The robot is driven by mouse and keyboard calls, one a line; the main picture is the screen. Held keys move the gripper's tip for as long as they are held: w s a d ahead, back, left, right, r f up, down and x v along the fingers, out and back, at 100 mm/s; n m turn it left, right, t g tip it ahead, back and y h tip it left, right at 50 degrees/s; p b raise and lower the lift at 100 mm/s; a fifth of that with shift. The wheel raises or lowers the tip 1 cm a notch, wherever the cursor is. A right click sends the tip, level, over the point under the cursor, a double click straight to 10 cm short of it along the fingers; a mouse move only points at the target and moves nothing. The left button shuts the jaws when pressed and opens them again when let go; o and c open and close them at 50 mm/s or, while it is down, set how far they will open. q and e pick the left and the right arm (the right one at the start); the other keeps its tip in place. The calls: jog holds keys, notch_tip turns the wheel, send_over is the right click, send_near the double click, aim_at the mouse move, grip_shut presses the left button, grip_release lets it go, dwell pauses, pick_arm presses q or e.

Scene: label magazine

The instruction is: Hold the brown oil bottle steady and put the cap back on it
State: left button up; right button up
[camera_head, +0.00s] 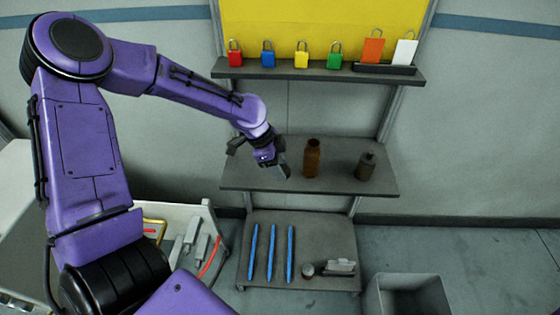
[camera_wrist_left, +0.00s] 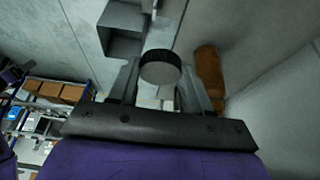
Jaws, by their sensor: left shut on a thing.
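The brown oil bottle (camera_head: 312,157) stands upright on the middle shelf, its open neck bare. It also shows at the right of the left wrist view (camera_wrist_left: 209,78). My left gripper (camera_head: 284,170) is just left of the bottle in the head view, apart from it. In the left wrist view its fingers are shut on a dark round cap with a ribbed edge (camera_wrist_left: 160,70). The cap cannot be made out in the head view. My right gripper is not in view.
A dark grey bottle (camera_head: 366,166) stands to the right on the middle shelf (camera_head: 340,187). Coloured padlocks (camera_head: 301,56) and tags (camera_head: 373,48) are above. Blue pens (camera_head: 272,252) and small items lie below. An open grey bin (camera_head: 408,282) is at lower right.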

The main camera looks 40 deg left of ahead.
pick_arm(q)
jog(key=shift+s+d, duration=0.1)
jog(key=shift+s, duration=0.1)
jog(key=shift+w+d+r, duration=0.2)
jog(key=shift+d+r, duration=0.05)
jog(key=shift+r, duration=0.05)
jog(key=d+r+n+t+y, duration=0.2)
jog(key=d+r+n+y, duration=0.1)
jog(key=d+n, duration=0.7)
jog(key=shift+s+r+n+y, duration=0.15)
jog(key=shift+n+y, duration=0.25)
jog(key=shift+n, duration=0.5)
jog(key=shift+d, duration=0.1)
